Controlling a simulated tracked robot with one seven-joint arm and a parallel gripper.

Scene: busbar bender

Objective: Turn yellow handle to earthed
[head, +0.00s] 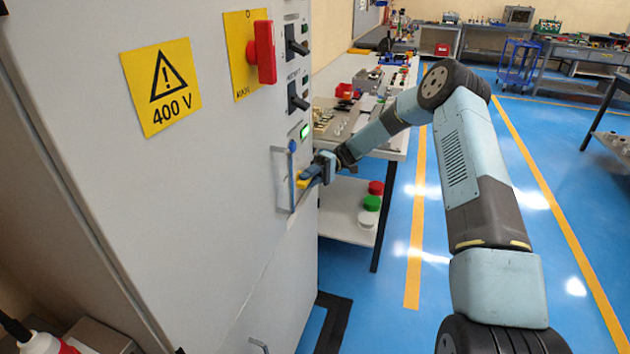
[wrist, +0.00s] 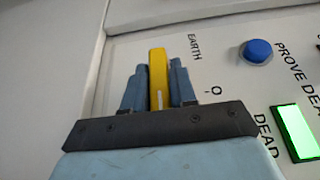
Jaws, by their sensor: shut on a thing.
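The yellow handle (wrist: 158,78) stands upright in the wrist view, between the two blue fingers of my gripper (wrist: 159,88). The fingers are shut on it. Its top end points toward the cabinet panel beside the printed word EARTH; an O mark is printed lower right of it. In the head view my gripper (head: 310,179) is at the cabinet's right front edge, and a bit of the yellow handle (head: 302,183) shows there. The handle's lower part is hidden by my gripper.
A blue button (wrist: 257,51) labelled PROVE DEAD and a lit green DEAD indicator (wrist: 298,131) sit right of the handle. On the cabinet (head: 200,200) are a red switch handle (head: 263,52) and black knobs. A workbench (head: 385,140) stands behind my arm.

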